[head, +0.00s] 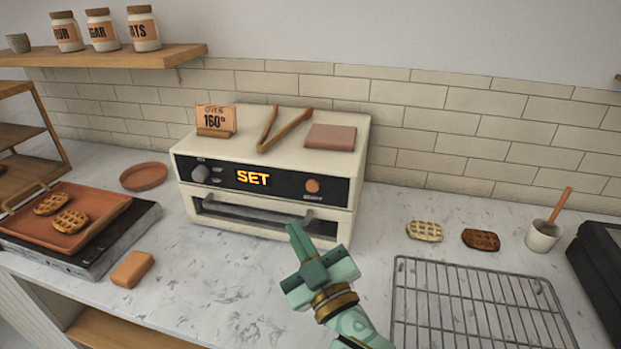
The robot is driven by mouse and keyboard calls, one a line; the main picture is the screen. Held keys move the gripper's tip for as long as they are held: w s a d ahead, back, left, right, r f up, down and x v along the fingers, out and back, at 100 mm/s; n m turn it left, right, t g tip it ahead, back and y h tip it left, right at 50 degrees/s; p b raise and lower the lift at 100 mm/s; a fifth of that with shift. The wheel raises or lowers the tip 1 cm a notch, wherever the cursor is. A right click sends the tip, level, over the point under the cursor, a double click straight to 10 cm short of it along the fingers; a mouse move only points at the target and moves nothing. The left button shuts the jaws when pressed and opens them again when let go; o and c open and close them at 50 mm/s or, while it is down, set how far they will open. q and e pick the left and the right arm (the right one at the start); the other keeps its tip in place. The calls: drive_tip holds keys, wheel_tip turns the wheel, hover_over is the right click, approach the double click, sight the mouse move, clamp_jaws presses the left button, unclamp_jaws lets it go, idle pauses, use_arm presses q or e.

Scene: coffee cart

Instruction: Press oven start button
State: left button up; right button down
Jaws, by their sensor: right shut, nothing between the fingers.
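A cream countertop oven (190,215) stands against the tiled wall. Its black front panel has a lit orange "SET" display (253,178), a grey knob (200,174) on the left and a round orange button (313,186) on the right with a small label under it. A handle (254,213) runs across the front below the panel. My right gripper (299,240) is shut and empty, in front of the oven and below the button in the picture. Its fingers point up toward the oven front, apart from the button. My left gripper is out of view.
A waffle tray (100,226) is left; a wire rack (480,305), two waffles (425,231) (481,239) and a cup (543,236) are right.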

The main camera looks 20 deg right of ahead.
sight(312, 187)
drive_tip(key=shift+w+d+r, duration=0.1)
drive_tip(key=shift+w+d, duration=0.7)
drive_tip(key=shift+w, duration=0.4)
drive_tip(key=shift+w+d, duration=0.85)
drive_tip(key=shift+w, duration=0.4)
drive_tip(key=shift+w+d+r, duration=0.1)
drive_tip(key=shift+w+d, duration=0.7)
drive_tip(key=shift+w, duration=0.4)
drive_tip(key=shift+w+d, duration=0.2)
drive_tip(key=shift+w, duration=0.1)
